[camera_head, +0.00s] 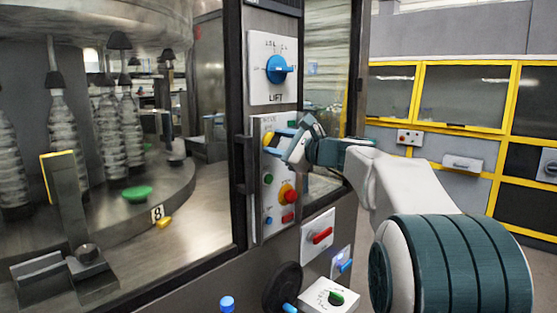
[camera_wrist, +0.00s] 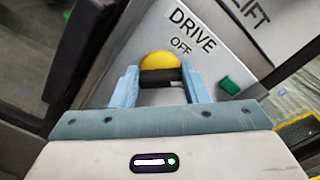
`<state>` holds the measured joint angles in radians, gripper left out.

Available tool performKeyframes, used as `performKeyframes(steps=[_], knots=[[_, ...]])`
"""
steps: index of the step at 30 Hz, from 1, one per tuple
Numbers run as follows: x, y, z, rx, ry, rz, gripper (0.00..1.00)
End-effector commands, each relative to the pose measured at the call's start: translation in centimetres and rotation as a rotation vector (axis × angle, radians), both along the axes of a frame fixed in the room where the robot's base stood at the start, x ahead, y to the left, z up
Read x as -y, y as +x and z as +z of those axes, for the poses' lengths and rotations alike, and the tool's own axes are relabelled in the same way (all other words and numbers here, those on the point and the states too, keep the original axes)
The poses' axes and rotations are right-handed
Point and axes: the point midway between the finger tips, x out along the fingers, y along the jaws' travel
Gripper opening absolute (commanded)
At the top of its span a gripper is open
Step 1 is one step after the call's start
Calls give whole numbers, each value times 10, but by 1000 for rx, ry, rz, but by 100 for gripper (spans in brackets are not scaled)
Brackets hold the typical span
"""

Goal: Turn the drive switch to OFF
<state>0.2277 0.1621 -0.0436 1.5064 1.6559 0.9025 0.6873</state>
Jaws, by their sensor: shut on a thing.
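The drive switch (camera_wrist: 160,61) has a yellow round knob with a black bar across it. It sits on a light panel (camera_wrist: 128,62) below the printed words DRIVE and OFF in the wrist view. My gripper (camera_wrist: 160,80) has its two pale blue fingers on either side of the black bar and is shut on it. In the head view my gripper (camera_head: 284,143) reaches the control panel (camera_head: 259,190) from the right, at the yellow knob (camera_head: 267,139), which it partly hides. I cannot tell which setting the switch points to.
The blue LIFT knob (camera_head: 278,69) is above. A black door handle (camera_head: 246,178) stands close left. The bottle carousel (camera_head: 115,225) is behind glass.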

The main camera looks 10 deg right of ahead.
Motion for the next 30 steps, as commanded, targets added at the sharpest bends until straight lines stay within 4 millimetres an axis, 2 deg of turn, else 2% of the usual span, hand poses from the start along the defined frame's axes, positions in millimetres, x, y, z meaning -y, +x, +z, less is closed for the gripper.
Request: performKeyframes(steps=[1, 18, 30], knots=[[0, 0, -8, 29, -37, 0, 18], [-1, -1, -8, 332, -458, 1, 18], [-1, -1, -6, 458, -633, 2, 18]])
